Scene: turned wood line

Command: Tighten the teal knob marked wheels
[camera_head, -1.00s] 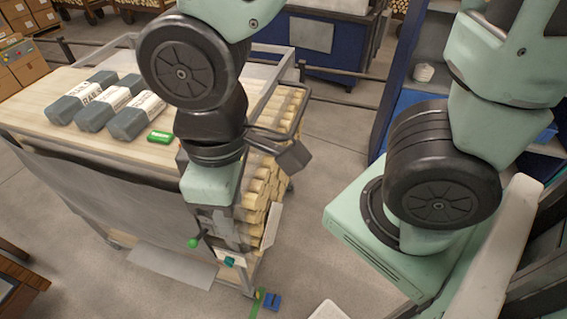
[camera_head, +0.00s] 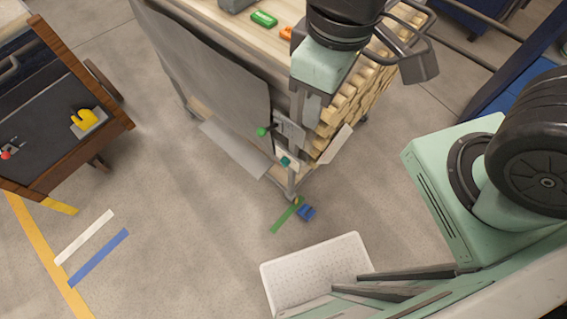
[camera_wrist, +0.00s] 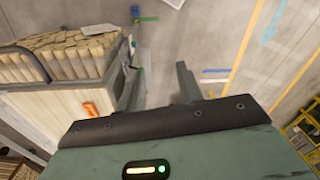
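A small teal knob (camera_head: 285,160) sits on a pale plate low at the near corner of the wood-topped cart (camera_head: 252,40) in the head view. Any marking on it is too small to read. A bright green ball knob (camera_head: 262,132) is just above and left of it. My gripper (camera_wrist: 161,82) shows in the wrist view with its two fingers apart and nothing visible between them. In the head view my arm reaches down over the cart corner above the knob.
Stacked wood pieces (camera_head: 350,97) fill the cart's right side. A blue block (camera_head: 306,212) and a green strip (camera_head: 282,218) lie on the floor below the knob. A white perforated bin (camera_head: 312,268) is nearby.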

